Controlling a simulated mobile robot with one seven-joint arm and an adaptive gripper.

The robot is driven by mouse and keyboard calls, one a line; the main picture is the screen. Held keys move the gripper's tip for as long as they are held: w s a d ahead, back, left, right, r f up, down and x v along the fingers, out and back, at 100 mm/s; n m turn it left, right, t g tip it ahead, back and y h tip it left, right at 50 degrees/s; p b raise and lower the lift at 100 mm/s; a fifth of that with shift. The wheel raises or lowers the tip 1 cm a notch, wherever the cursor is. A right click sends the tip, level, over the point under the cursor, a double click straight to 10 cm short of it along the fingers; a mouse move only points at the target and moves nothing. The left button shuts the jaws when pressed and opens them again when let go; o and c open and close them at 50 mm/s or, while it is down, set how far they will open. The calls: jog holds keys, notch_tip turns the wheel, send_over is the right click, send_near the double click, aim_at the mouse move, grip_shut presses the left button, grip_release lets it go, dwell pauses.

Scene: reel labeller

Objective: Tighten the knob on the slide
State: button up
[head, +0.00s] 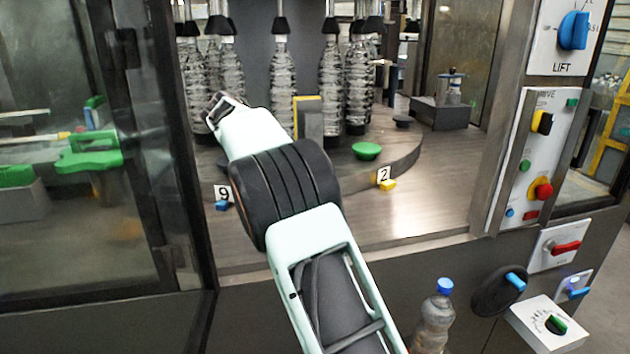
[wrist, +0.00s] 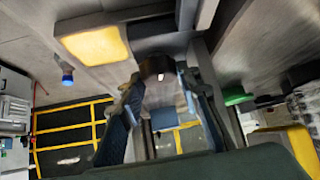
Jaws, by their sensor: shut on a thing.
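In the wrist view, my gripper (wrist: 158,88) has its dark blue fingers closed around a dark round knob (wrist: 155,66) with a small pale spot on it. The knob sits at the fingertips, against a grey metal part that I take for the slide. Much of the knob's side is hidden by the fingers, so its seating cannot be seen.
In the head view, clear bottles (head: 282,85) hang in a row behind the arm. A green disc (head: 367,150) and yellow tag-2 piece (head: 388,185) are on the table (head: 430,200). A control panel (head: 520,165) stands right. In the wrist view a yellow block (wrist: 95,45) is close to the fingers.

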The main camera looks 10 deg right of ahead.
jog(key=shift+a+f, duration=0.1)
jog(key=o, duration=1.1)
jog(key=shift+r, duration=0.25)
